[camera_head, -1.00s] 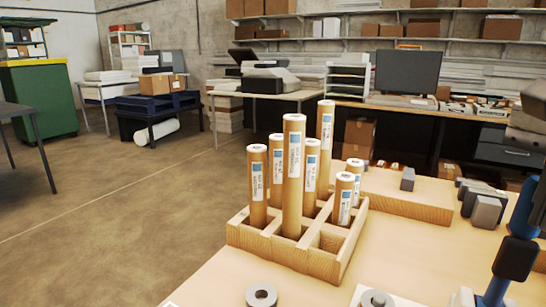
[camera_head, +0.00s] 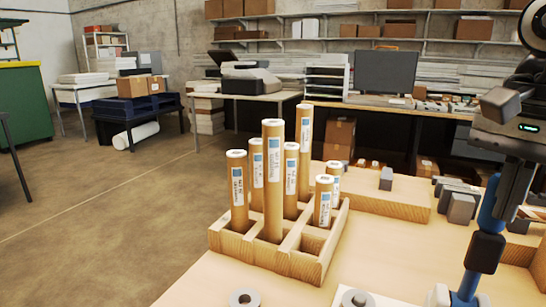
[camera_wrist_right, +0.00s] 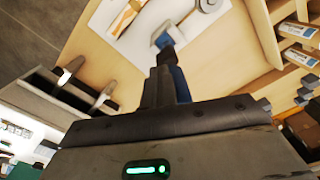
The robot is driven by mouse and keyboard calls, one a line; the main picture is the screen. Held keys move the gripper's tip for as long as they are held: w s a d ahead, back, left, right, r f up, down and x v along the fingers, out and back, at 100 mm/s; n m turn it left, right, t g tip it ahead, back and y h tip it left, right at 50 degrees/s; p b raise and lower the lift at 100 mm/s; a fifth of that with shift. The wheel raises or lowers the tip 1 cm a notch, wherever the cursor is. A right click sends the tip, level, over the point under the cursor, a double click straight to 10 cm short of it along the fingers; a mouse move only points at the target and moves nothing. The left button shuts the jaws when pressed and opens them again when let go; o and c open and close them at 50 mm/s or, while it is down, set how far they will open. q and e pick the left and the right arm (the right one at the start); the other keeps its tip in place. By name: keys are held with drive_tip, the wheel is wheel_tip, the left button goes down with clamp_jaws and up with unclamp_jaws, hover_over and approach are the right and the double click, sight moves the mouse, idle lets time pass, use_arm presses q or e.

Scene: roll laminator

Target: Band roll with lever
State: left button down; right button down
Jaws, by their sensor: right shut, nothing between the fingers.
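Several brown cardboard rolls (camera_head: 273,185) with white-and-blue labels stand upright in a wooden rack with compartments (camera_head: 290,263) in the head view. The tallest is near the middle. My right gripper (camera_head: 464,297) comes down at the right, its blue and dark fingers shut and empty. In the right wrist view its tip (camera_wrist_right: 163,40) is over or on a white sheet (camera_wrist_right: 135,40); contact cannot be told. A grey ring (camera_wrist_right: 208,4) and a light brown piece (camera_wrist_right: 124,18) show on that sheet. I cannot clearly pick out a lever or band. My left gripper is out of view.
A grey ring (camera_head: 244,299) lies in front of the rack, and another disc (camera_head: 357,299) lies to its right. A wooden block (camera_head: 392,203) and grey blocks (camera_head: 461,208) stand behind.

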drive_tip(key=shift+w+d+p, duration=0.35)
drive_tip(key=shift+w+p, duration=0.05)
drive_tip(key=shift+w, duration=0.2)
drive_tip(key=shift+w+d, duration=0.2)
drive_tip(key=shift+w, duration=0.1)
drive_tip(key=shift+f, duration=0.15)
